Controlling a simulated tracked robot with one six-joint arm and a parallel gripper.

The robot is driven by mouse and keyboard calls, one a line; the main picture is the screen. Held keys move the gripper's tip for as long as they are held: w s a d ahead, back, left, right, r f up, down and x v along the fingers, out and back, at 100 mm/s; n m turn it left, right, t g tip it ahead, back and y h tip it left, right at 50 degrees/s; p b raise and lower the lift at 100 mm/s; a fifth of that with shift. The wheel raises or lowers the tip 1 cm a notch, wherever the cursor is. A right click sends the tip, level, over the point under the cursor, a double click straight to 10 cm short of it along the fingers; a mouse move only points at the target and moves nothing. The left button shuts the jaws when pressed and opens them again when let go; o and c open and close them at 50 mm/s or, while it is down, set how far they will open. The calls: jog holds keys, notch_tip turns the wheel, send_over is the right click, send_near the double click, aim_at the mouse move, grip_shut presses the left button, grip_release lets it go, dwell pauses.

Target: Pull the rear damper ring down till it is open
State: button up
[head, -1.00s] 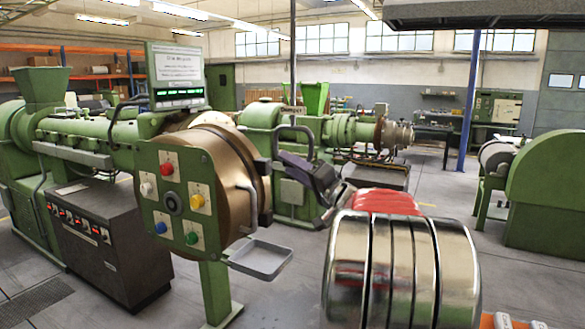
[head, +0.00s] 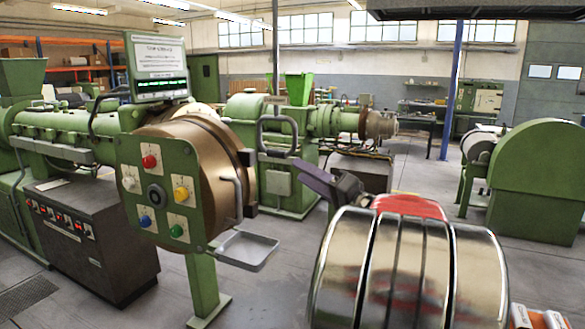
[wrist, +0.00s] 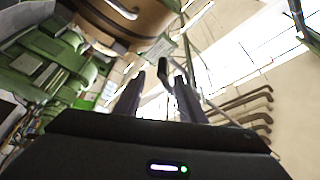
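A grey loop-shaped ring (head: 275,153) hangs in mid-air from a thin vertical rod (head: 275,55) in the head view, in front of the green machine at the centre. I take it for the damper ring.
A green button panel (head: 158,195) on a post stands left, with a grey tray (head: 247,250) sticking out below it. A green extruder (head: 330,124) is behind the ring. A rounded green machine (head: 540,185) stands right.

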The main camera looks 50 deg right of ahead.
jog(key=shift+v, duration=1.45)
jog(key=w+a+f+n+g+y, duration=0.2)
jog(key=a+f+g+y, duration=0.1)
jog(key=a, duration=0.7)
jog(key=w+a+f+n+g+y, duration=0.2)
jog(key=a+f+g, duration=0.15)
jog(key=a, duration=0.65)
jog(key=w+a+f+n+g+y, duration=0.1)
jog(key=w+a+f+g+y, duration=0.25)
jog(key=a, duration=0.55)
jog(key=s+a+f+n+g+h, duration=0.4)
jog(key=s+a+f+n+h, duration=0.3)
jog(key=s+a+f, duration=0.5)
jog(key=shift+s+a+g, duration=0.4)
jog(key=shift+s+a, duration=0.8)
jog(key=shift+s, duration=0.7)
jog(key=shift+h, duration=0.25)
